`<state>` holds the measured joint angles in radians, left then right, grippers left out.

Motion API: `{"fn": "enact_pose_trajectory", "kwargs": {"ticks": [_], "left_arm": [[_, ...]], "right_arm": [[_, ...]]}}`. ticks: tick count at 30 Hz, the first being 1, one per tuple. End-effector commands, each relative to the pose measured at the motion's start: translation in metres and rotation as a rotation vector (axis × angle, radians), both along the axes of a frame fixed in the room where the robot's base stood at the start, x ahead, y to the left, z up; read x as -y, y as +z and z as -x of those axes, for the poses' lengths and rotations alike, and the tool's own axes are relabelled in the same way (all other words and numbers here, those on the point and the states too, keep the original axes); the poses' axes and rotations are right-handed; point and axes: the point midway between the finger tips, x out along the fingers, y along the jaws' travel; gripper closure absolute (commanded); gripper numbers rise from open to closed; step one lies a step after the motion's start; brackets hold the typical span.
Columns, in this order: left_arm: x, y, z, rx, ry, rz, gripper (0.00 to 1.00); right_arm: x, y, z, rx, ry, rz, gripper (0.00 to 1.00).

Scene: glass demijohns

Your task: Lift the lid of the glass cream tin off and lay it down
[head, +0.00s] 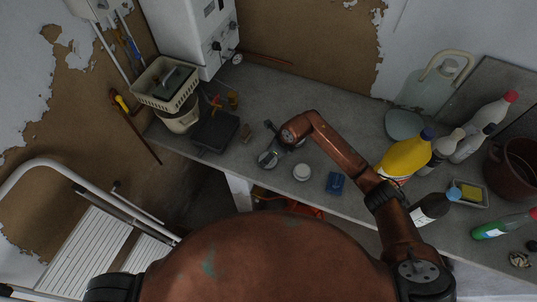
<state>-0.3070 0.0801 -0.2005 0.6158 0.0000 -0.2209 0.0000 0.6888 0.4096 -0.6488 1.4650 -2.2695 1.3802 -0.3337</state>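A small round white tin (302,173) stands upright on the grey worktop, near its front edge. A round grey disc-like thing (268,159) is just left of it, below my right gripper; I cannot tell whether it is the lid or another container. My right gripper (272,144) reaches down from the wrist over or beside this grey disc, left of and behind the white tin. Its fingers are small and dark, and I cannot tell whether they are open, shut or touching the disc. My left gripper is out of view.
A blue box (335,183) lies right of the white tin. A yellow bottle (404,157) and several other bottles stand further right, by a sponge tray (468,193). A black tray (216,131) and a cream basket (166,84) are at left. Bare worktop lies behind my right arm.

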Motion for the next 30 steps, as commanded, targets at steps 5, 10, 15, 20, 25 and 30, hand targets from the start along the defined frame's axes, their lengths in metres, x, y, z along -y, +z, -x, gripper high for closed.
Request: {"fn": "enact_pose_trajectory", "kwargs": {"ticks": [5, 10, 15, 20, 25, 30], "left_arm": [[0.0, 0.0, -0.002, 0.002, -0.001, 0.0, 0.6], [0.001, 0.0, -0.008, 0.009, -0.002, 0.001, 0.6], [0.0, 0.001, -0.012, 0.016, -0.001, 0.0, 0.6], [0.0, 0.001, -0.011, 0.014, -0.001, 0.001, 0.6], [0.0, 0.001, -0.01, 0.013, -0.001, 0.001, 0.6], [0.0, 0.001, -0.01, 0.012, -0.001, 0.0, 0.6]], "right_arm": [[0.0, 0.0, 0.0, 0.0, -0.001, 0.0, 0.27], [0.0, 0.0, 0.0, 0.0, -0.001, 0.0, 0.24], [0.001, 0.001, 0.0, 0.001, 0.0, 0.0, 0.24], [0.006, 0.016, 0.002, 0.003, 0.0, 0.001, 0.24], [0.018, 0.048, 0.007, 0.005, 0.0, 0.002, 0.24], [0.03, 0.079, 0.014, 0.004, 0.0, 0.002, 0.24]]}}
